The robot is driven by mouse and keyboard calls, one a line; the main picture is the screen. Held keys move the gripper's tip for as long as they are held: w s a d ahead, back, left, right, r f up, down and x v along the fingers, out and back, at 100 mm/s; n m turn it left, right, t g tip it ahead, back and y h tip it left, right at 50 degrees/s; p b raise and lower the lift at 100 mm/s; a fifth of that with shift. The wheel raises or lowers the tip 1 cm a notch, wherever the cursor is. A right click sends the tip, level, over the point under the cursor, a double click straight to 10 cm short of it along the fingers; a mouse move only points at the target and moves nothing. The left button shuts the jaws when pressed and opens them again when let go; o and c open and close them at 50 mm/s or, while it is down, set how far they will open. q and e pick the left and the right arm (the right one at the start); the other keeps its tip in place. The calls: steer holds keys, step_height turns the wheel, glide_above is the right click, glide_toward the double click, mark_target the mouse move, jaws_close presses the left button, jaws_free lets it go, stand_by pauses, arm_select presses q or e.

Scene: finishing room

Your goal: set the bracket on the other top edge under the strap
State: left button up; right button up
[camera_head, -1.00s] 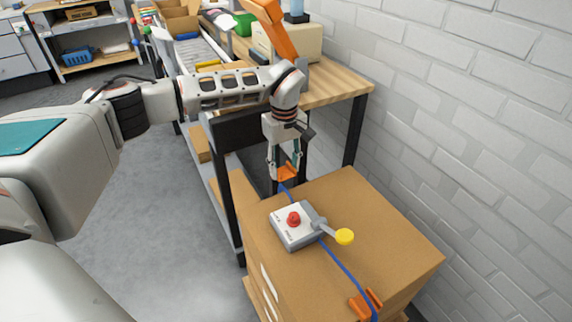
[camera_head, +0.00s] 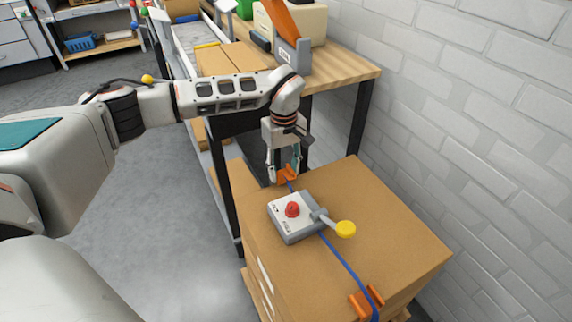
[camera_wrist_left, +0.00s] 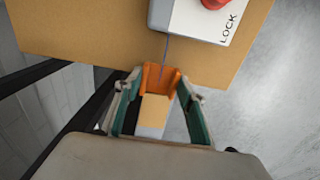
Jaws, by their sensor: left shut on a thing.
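My left gripper (camera_head: 284,178) is shut on an orange bracket (camera_head: 287,173) at the far top edge of a large cardboard box (camera_head: 390,232). The bracket also shows between the fingers in the left wrist view (camera_wrist_left: 158,80), at the box edge, with the blue strap (camera_wrist_left: 166,48) running to it. The strap (camera_head: 346,264) crosses the box top. I cannot tell whether the bracket touches the edge. A second orange bracket (camera_head: 366,301) sits at the near edge with the strap over it. A grey tensioner box (camera_head: 293,222) with a red knob and yellow-tipped lever sits on the strap. My right gripper is not seen.
A wooden-topped bench (camera_head: 345,73) with black legs stands behind the box. A white brick wall (camera_head: 470,120) runs along the right. Grey floor (camera_head: 180,200) is open at the left.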

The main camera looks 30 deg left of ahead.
arm_select(q)
step_height(320, 180, down, 2)
steer(key=shift+f+b, duration=0.1)
steer(key=shift+b, duration=0.25)
steer(key=shift+d+f, duration=0.15)
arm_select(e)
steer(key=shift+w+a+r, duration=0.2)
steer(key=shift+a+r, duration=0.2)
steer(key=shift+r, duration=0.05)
arm_select(q)
steer(key=shift+f, duration=0.1)
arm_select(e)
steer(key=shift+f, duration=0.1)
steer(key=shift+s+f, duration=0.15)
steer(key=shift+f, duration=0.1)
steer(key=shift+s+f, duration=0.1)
arm_select(q)
steer(key=o, duration=1)
steer(key=shift+o, duration=0.2)
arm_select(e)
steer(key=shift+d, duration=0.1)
